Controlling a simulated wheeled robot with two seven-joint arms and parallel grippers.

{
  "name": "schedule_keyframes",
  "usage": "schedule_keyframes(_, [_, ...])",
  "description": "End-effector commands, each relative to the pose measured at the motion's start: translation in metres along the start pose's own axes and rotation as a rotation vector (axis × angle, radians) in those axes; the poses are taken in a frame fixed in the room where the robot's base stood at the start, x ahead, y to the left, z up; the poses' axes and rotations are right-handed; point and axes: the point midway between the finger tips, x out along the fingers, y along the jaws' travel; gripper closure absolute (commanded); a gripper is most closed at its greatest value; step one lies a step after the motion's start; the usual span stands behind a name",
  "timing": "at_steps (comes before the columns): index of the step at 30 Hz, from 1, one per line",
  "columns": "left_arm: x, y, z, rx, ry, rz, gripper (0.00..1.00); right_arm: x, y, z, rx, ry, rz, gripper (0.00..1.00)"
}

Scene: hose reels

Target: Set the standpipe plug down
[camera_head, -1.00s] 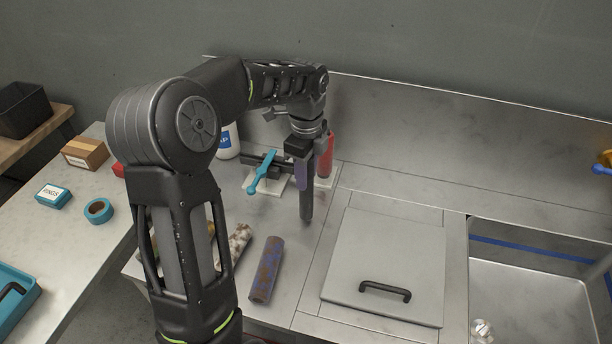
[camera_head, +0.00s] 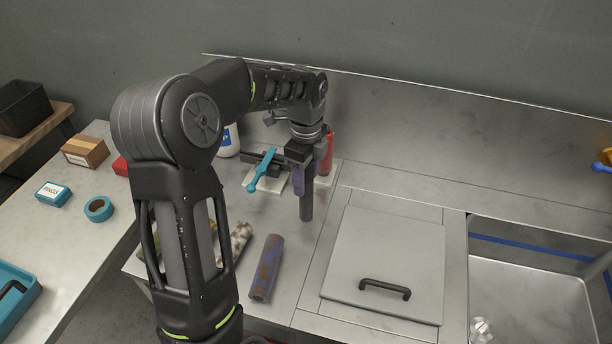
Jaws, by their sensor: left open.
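The standpipe plug appears to be the dark grey upright cylinder (camera_head: 306,207) on the steel counter, left of the square lid. My left gripper (camera_head: 305,182) points down at the cylinder's upper part, with its jaws open. A purple finger shows in front of the cylinder's top. The gripper body hides the top, and I cannot tell whether the fingers touch it. The cylinder's foot looks to be on the counter. My right gripper is not in view.
A red bottle (camera_head: 327,150) and a blue-handled tool (camera_head: 261,170) are close behind the gripper. A mottled roll (camera_head: 266,268) lies in front. The lid (camera_head: 385,250) with a black handle and a sink (camera_head: 530,300) are to the right.

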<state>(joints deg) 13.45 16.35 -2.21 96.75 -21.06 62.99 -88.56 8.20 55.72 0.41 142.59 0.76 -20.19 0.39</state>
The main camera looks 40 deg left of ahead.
Motion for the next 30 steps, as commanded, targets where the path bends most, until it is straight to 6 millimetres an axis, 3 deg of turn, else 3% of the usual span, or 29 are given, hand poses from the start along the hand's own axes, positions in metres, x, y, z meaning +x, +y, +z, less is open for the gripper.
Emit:
schedule_keyframes(8, [-0.016,-0.001,0.0,-0.001,0.0,-0.005,0.46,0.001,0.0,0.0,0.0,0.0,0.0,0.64])
schedule_keyframes(20, [-0.095,-0.001,0.0,0.0,0.0,-0.005,0.46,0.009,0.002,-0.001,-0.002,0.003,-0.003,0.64])
schedule_keyframes(22, [-0.112,-0.001,0.0,0.0,0.0,-0.002,0.46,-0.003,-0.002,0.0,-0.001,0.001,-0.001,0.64])
schedule_keyframes(30, [-0.124,0.0,0.0,0.0,0.0,0.0,0.46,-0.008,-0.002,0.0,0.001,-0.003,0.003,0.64])
